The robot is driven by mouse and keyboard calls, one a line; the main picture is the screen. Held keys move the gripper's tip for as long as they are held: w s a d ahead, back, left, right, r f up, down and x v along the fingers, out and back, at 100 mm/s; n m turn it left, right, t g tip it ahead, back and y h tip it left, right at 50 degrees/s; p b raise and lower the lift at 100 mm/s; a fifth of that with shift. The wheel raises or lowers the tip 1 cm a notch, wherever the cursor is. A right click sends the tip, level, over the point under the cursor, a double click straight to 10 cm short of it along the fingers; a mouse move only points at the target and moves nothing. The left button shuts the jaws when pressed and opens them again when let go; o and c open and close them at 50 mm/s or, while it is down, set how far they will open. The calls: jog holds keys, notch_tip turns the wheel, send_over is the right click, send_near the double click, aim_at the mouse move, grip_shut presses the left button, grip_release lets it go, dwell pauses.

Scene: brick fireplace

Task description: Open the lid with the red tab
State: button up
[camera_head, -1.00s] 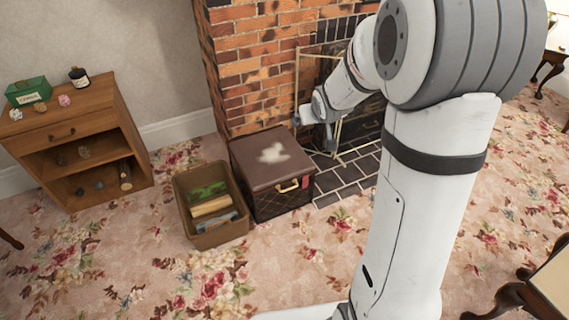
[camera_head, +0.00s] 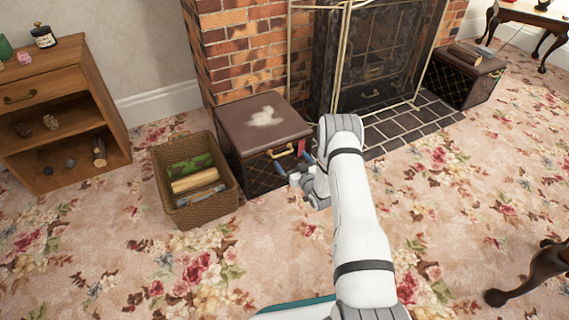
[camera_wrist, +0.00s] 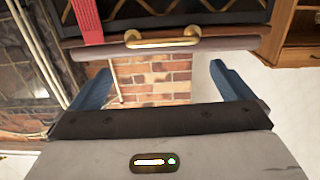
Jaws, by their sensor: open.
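The box with the brown lid (camera_head: 240,130) stands closed beside the brick fireplace, a pale patch on its top. A red tab (camera_head: 301,147) hangs at the lid's front edge, right of a brass handle (camera_head: 281,152). In the wrist view, the picture is inverted, and the red tab (camera_wrist: 87,20) and brass handle (camera_wrist: 165,41) show near the top. My gripper (camera_head: 294,164) is open at the box's front, near the handle and tab. Its blue fingers (camera_wrist: 161,72) are spread and empty in the wrist view; the handle lies beyond the gap between them.
A wicker basket (camera_head: 158,178) with logs stands left of the box. A wooden shelf unit (camera_head: 50,85) is at far left. A fire screen (camera_head: 292,60) fronts the fireplace. A second dark box (camera_head: 462,85) stands right of the hearth. Flowered carpet is free in front.

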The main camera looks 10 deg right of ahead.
aim_at(283, 154)
jog(key=shift+f+b+x, duration=0.3)
jog(key=shift+b+x, duration=0.3)
jog(key=shift+x, duration=0.6)
jog(key=shift+f+b+x, duration=0.25)
jog(key=shift+b+x, duration=0.35)
jog(key=shift+x, duration=0.6)
jog(key=shift+f+b+x, duration=0.3)
jog(key=shift+b+x, duration=0.3)
jog(key=shift+x, duration=0.6)
jog(key=shift+s+a, duration=0.1)
jog(key=shift+a, duration=0.1)
